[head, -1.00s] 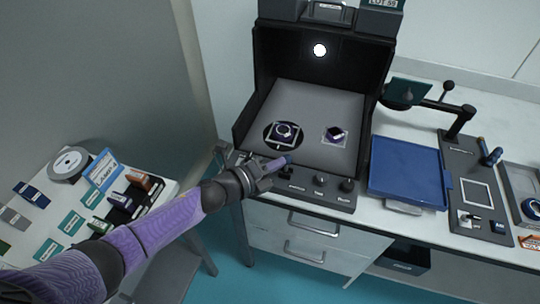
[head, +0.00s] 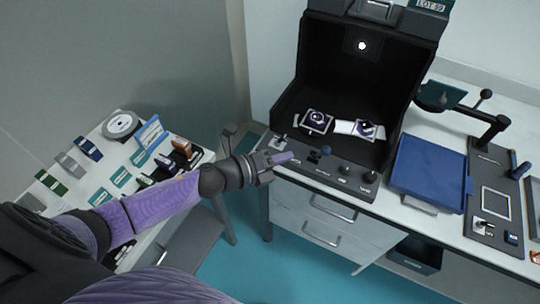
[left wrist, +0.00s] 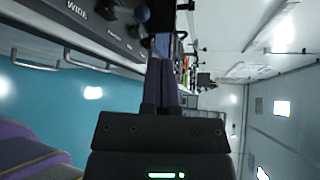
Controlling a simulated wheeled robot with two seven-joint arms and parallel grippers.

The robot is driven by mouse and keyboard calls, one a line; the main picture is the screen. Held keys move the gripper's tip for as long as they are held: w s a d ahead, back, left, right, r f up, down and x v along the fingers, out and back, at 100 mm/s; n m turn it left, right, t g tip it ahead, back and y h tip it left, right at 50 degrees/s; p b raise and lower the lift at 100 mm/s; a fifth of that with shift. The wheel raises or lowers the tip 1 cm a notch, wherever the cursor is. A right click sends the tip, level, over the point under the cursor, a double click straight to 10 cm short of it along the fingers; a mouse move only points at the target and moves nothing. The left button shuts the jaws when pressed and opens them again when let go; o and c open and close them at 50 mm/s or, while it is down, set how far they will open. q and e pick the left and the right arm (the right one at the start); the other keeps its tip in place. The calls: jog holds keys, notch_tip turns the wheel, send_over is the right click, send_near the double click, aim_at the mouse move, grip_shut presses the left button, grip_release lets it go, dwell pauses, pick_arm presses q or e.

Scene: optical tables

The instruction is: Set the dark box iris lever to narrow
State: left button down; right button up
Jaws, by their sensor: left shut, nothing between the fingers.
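The dark box (head: 318,75) stands open at the front on the table, its inside mostly dark. Its sloped front panel (head: 315,168) carries several knobs and a lever with a round blue-grey knob (head: 326,151), which I take for the iris lever. In the left wrist view the lever knob (left wrist: 142,14) stands beyond the fingertips, away from the "WIDE" lettering. My left gripper (head: 290,157) is shut and empty over the left part of the panel, left of the lever knob and apart from it in the head view. My right gripper is not in view.
Two framed optics (head: 317,122) (head: 367,130) sit inside the box. A blue tray (head: 430,170) lies to its right, beside a lamp-like arm (head: 490,130). A side table (head: 75,180) at left holds several small items. Drawers (head: 310,215) are below the panel.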

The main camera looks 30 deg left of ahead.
pick_arm(q)
jog(key=shift+s+a+r+p, duration=0.1)
jog(key=shift+s+a+r, duration=0.2)
jog(key=shift+s, duration=0.25)
jog(key=shift+s+a+r+p, duration=0.1)
jog(key=shift+s+a+r, duration=0.15)
jog(key=shift+s, duration=0.25)
jog(key=shift+s+a+r+p, duration=0.1)
jog(key=shift+s+a+r, duration=0.1)
jog(key=shift+s+r, duration=0.25)
jog(key=shift+s+f, duration=0.1)
jog(key=shift+f, duration=0.1)
